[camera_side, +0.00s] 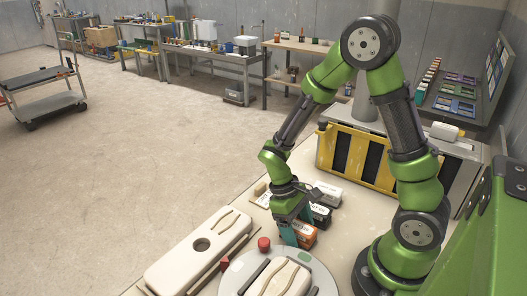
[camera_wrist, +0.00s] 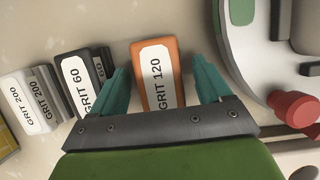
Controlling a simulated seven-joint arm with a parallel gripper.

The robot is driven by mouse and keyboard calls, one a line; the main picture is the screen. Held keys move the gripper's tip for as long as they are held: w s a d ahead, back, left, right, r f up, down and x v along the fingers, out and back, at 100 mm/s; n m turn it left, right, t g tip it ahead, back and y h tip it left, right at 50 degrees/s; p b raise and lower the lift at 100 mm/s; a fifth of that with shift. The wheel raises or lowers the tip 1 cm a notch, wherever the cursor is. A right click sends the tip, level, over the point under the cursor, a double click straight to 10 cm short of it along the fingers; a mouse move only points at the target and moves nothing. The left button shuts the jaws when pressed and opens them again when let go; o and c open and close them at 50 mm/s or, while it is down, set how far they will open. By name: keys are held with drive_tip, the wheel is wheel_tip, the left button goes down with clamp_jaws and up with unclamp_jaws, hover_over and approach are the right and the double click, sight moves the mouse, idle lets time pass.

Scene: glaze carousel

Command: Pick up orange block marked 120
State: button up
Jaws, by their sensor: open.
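The orange block marked 120 (camera_wrist: 154,78) has a white label reading GRIT 120 and lies on the table. It also shows in the side view (camera_side: 304,236), partly hidden by my gripper. My gripper (camera_wrist: 163,82) is open, with one teal finger on each side of the orange block. The left finger lies between it and the dark block marked GRIT 60. Gaps show between the fingers and the orange block, wider on the right. In the side view my gripper (camera_side: 291,233) points down at the block.
A long cream board (camera_side: 185,262) lies left.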

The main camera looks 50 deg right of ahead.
drive_tip(key=c, duration=1.1)
drive_tip(key=shift+r, duration=0.15)
